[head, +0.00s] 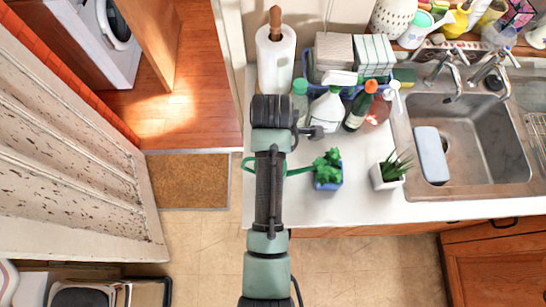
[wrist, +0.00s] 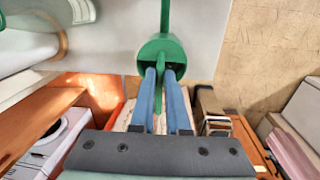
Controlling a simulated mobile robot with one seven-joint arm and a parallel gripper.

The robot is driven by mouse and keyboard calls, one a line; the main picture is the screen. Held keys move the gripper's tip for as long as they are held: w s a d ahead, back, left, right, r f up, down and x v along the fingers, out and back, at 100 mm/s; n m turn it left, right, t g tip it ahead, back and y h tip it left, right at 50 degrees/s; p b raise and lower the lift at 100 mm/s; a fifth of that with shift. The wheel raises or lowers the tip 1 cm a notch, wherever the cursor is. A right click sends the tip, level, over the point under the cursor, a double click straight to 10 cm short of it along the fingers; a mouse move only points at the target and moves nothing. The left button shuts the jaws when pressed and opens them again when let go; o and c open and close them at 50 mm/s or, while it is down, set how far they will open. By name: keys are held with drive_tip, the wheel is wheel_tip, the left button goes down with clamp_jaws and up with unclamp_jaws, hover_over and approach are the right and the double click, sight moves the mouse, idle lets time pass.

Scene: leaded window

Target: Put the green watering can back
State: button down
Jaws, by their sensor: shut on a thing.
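The green watering can (wrist: 161,47) is in my gripper (wrist: 161,75). In the wrist view the two blue fingers are shut on its handle, and its long spout points away from the fingers, over the white countertop. In the head view my arm hides most of the can and the fingers. Only the can's green loop handle (head: 248,165) shows left of my arm and its thin spout (head: 299,171) shows to the right. It is over the counter's left end; I cannot tell how high.
On the counter (head: 345,207), a leafy plant in a blue pot (head: 328,179) stands near the spout, with a white-potted plant (head: 388,174) to its right. Several bottles (head: 327,108) and a paper towel roll (head: 275,58) stand behind. The sink (head: 475,140) is at right.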

drive_tip(key=shift+w+f+p, duration=0.1)
drive_tip(key=shift+f+p, duration=0.2)
drive_tip(key=shift+f, duration=1.35)
drive_tip(key=c, duration=0.9)
unclamp_jaws()
drive_tip(key=shift+f, duration=0.15)
wheel_tip(320, 180, up, 12)
drive_tip(key=s, duration=0.1)
